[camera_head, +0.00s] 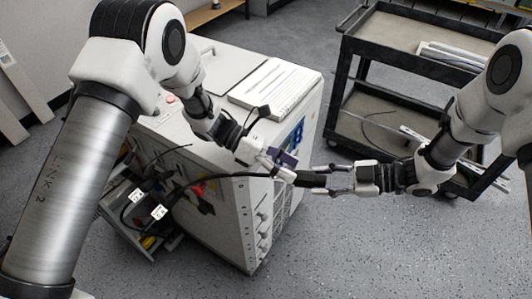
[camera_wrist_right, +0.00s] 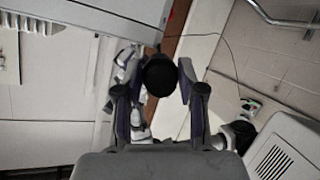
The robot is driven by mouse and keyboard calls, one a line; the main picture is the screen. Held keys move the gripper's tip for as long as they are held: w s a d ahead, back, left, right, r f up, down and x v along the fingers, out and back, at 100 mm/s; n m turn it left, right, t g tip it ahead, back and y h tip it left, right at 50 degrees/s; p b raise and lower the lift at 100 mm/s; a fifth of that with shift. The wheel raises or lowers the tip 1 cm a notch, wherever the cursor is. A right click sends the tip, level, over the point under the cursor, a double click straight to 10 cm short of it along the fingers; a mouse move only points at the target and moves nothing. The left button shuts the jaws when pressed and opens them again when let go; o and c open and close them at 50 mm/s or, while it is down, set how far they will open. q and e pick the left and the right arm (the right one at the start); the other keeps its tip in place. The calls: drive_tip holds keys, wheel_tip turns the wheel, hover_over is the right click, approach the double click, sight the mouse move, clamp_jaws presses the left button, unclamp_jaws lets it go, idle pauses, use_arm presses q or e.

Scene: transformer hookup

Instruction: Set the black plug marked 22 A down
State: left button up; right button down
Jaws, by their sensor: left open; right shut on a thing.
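The black plug (camera_head: 308,180) is held in the air in front of the white cabinet, with a black cable (camera_head: 235,175) running left from it. The marking on the plug is not readable. My right gripper (camera_head: 324,181) is shut on it, coming from the right. In the right wrist view the plug's round dark end (camera_wrist_right: 160,75) shows between the fingers of my right gripper (camera_wrist_right: 159,92). My left gripper (camera_head: 281,164) is open, close to the plug's cable end; whether it touches the cable is unclear.
A black cart (camera_head: 345,95) stands at the back right. Grey floor (camera_head: 370,245) is clear in front.

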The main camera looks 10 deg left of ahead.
sight(299, 171)
use_arm(q)
drive_tip(key=shift+x, duration=1.5)
clamp_jaws()
use_arm(e)
drive_tip(key=c, duration=0.6)
unclamp_jaws()
